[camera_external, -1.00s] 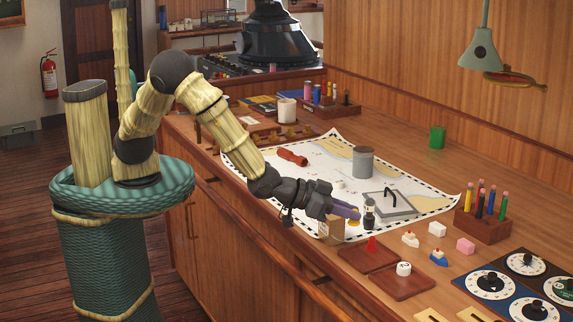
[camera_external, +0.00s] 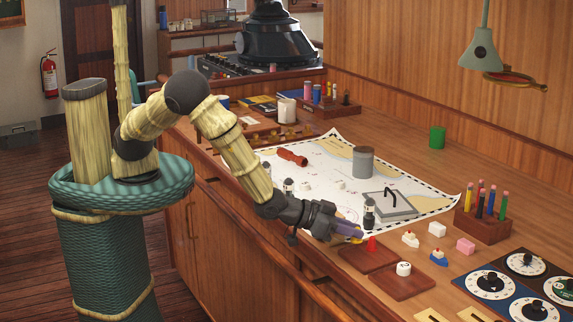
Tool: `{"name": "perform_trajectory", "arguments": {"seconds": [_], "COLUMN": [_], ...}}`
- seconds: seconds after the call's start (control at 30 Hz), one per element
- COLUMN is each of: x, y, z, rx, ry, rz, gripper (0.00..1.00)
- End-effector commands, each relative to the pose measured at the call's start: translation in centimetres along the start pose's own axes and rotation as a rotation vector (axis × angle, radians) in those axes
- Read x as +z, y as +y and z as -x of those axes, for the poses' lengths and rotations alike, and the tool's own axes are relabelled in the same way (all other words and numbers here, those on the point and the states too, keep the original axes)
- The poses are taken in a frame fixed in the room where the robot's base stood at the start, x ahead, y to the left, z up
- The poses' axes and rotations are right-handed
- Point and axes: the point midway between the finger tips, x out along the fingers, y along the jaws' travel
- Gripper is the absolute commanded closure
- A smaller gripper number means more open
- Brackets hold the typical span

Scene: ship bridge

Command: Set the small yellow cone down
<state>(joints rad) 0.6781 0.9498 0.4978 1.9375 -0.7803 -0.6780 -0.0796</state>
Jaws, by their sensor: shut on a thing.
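The small yellow cone (camera_external: 356,240) is at the fingertips of my gripper (camera_external: 354,232), which is shut on it. Only a little yellow shows; the fingers hide the rest. The gripper is low over the front of the counter, at the left edge of a brown wooden board (camera_external: 356,258). A red cone (camera_external: 371,244) stands on that board just right of the yellow cone. I cannot tell whether the yellow cone touches the board.
A dark shaker-like bottle (camera_external: 369,212) stands just behind the gripper, near a grey tray (camera_external: 392,207) on the chart (camera_external: 325,168). A second board (camera_external: 402,285) carries a white round piece (camera_external: 403,268). Small boats (camera_external: 438,258) and a pen block (camera_external: 482,224) stand to the right.

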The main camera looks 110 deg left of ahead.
Motion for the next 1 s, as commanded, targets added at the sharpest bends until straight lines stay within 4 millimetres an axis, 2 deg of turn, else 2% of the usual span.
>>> {"name": "perform_trajectory", "arguments": {"seconds": [0.27,0.6,0.97,1.0], "x": [0.2,3.4,3.8,3.8], "y": [0.0,0.0,0.0,0.0], "z": [-0.1,-1.4,-1.6,-1.5], "rx": [0.0,0.001,0.001,0.001], "ry": [0.0,0.001,0.001,0.001], "rz": [-0.001,-0.001,0.0,0.001], "gripper": [1.0,1.0,1.0,0.79]}}
